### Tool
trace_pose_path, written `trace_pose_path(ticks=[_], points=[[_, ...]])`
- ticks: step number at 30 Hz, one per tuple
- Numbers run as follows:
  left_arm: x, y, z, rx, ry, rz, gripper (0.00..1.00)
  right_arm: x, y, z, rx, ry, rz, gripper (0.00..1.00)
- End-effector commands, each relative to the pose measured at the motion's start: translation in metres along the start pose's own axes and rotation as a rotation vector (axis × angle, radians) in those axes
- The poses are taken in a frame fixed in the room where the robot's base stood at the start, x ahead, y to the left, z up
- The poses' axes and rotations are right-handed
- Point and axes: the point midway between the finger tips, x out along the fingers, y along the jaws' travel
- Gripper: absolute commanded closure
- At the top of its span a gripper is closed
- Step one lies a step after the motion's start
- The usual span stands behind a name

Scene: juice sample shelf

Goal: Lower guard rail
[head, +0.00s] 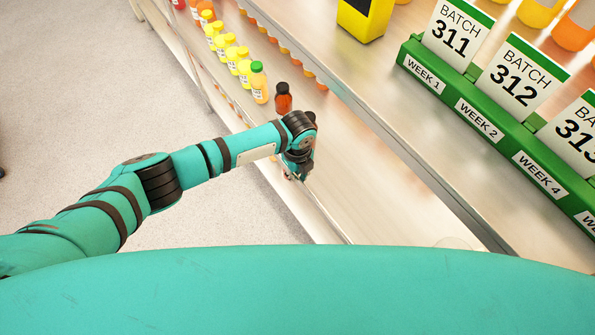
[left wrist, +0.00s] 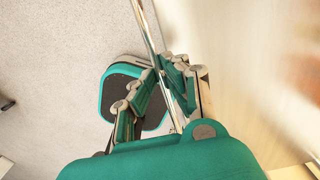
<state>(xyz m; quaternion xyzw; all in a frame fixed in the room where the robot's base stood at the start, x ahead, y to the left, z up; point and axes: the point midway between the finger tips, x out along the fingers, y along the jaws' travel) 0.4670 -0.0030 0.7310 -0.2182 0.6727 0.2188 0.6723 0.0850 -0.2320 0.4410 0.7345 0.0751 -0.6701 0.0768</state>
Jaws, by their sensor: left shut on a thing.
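The guard rail (head: 327,213) is a thin shiny metal bar along the front edge of the lower shelf. In the left wrist view the guard rail (left wrist: 147,28) runs from the top down between my fingers. My left gripper (head: 299,174) is at the rail in the head view, its fingertips partly hidden by the wrist. In the left wrist view my left gripper (left wrist: 163,66) has its fingers on both sides of the rail, shut on it. My right gripper is not in view.
Yellow bottles (head: 231,54) and a dark red bottle (head: 283,100) stand on the lower shelf beyond my gripper. The upper shelf holds batch cards (head: 516,77) in a green holder (head: 450,90) and a yellow-black box (head: 364,18). Pale floor (head: 60,90) is clear at left.

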Motion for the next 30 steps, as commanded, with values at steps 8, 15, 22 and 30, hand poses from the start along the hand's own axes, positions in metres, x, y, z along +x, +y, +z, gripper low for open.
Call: trace_pose_path(ticks=[8,15,22,30], points=[[-0.001,0.001,0.0,-0.001,0.0,-0.005,1.0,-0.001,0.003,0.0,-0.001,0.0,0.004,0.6],[-0.002,0.01,0.001,-0.002,0.001,-0.077,1.0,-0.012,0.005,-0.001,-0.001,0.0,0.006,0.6],[0.002,0.027,0.001,-0.002,0.0,-0.234,1.0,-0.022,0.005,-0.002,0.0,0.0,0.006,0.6],[0.011,0.043,0.001,-0.001,-0.001,-0.433,1.0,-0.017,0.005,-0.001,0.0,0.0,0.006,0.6]])
